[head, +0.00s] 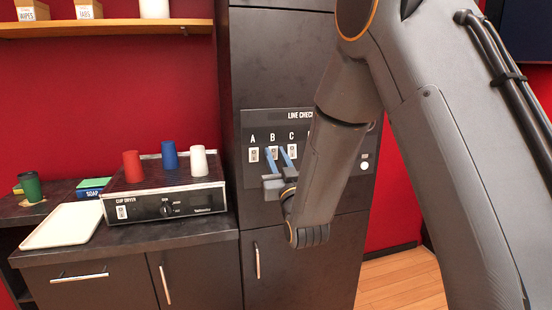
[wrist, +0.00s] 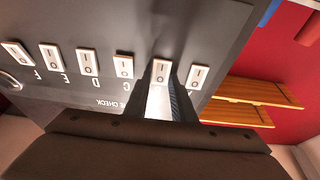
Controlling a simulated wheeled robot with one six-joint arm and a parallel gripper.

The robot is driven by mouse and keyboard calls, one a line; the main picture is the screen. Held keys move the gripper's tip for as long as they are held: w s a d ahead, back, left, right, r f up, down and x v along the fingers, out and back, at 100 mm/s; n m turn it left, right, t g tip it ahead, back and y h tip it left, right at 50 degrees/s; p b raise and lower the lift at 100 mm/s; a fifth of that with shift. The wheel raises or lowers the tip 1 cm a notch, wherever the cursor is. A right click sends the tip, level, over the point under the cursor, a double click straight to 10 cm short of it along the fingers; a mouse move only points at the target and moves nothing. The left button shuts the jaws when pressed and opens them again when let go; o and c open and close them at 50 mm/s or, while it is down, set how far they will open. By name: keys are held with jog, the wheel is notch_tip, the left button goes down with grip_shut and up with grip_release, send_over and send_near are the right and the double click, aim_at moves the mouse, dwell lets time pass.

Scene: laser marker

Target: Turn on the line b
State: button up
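The line check panel (head: 330,130) is on the dark cabinet, with a row of labelled rocker switches. The line B switch (head: 273,153) is second from the left in the head view, between the A switch (head: 254,155) and the C switch (head: 292,151). In the wrist view the row is inverted, and the B switch (wrist: 161,71) is second from the right. My gripper (head: 276,150) has its blue fingers pointing at the panel around B, with a gap between them and nothing held. Contact with the panel and the rocker's position cannot be told.
A cup dryer (head: 180,204) with red, blue and white cups stands on the left counter. A white tray (head: 63,225) and a green cup (head: 31,186) are further left. A shelf (head: 110,27) is above. My arm covers the panel's right part in the head view.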

jog(key=o, duration=0.3)
jog(key=shift+o, duration=0.2)
jog(key=shift+s, duration=0.1)
jog(key=b+v, duration=0.2)
jog(key=v, duration=0.5)
jog(key=shift+s, duration=0.25)
jog(key=shift+d+f, duration=0.1)
jog(key=shift+d, duration=0.05)
